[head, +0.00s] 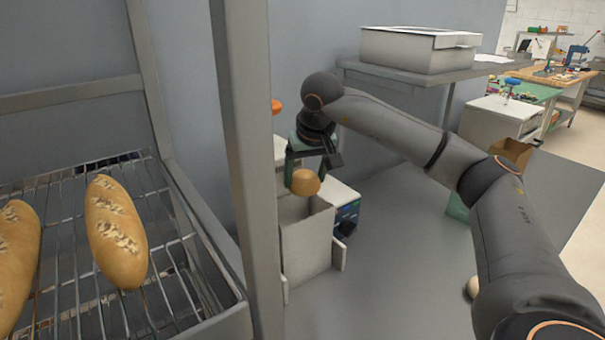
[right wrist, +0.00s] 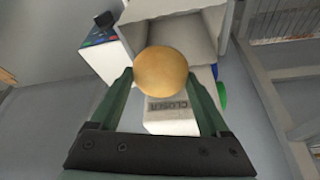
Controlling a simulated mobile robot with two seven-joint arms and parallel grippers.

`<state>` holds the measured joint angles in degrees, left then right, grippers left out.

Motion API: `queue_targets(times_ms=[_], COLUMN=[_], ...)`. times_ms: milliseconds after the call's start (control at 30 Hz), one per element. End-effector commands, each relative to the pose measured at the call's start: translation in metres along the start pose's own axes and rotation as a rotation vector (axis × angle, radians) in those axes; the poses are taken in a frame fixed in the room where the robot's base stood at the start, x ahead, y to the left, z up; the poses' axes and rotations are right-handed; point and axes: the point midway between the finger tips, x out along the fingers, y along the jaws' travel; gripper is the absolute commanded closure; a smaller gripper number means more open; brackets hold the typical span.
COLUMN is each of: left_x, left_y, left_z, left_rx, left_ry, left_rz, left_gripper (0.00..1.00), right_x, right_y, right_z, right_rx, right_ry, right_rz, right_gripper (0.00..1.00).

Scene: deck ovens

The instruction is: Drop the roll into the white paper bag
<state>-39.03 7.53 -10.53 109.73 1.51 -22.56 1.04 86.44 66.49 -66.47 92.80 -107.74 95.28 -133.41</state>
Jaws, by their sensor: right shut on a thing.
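The roll (head: 305,182) is round and golden brown. My right gripper (head: 304,172) is shut on it, with one green finger on each side. The white paper bag (head: 307,246) stands upright and open-topped on the grey surface, and in the head view the roll is just above its mouth. In the right wrist view the roll (right wrist: 160,72) sits between the fingertips and covers part of the open bag (right wrist: 186,28). The bottom of the bag is hidden. My left gripper is in neither view.
A grey upright post (head: 247,150) stands close left of the bag. Left of it, a wire rack (head: 165,225) holds long loaves (head: 115,230). A box with a dark blue panel (head: 347,215) is right behind the bag. A white carton (head: 415,48) lies on a shelf behind.

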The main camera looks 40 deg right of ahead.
Motion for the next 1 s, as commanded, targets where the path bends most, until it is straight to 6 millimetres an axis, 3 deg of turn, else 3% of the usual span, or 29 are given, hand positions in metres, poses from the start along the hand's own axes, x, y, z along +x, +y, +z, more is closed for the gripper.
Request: queue_targets(times_ms=[33,300,667,700,833,1000], left_x=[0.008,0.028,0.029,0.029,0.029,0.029], left_y=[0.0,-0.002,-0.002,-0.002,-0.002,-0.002], left_z=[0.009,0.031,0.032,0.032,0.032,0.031], left_rx=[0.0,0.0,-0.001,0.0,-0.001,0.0], left_ry=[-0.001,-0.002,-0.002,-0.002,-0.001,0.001], left_rz=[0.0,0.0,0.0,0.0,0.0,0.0], left_gripper=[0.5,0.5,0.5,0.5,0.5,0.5], right_x=[0.011,0.038,0.04,0.04,0.04,0.04], right_y=[0.0,0.0,0.0,0.0,0.0,0.0], right_z=[0.005,0.016,0.017,0.017,0.017,0.017], right_rx=[0.0,0.0,0.0,0.0,0.0,0.0], right_ry=[0.0,0.0,0.0,0.0,0.0,0.0], right_rz=[0.0,0.0,0.0,0.0,0.0,0.0], right_gripper=[0.74,0.74,0.74,0.16,0.01,0.0])
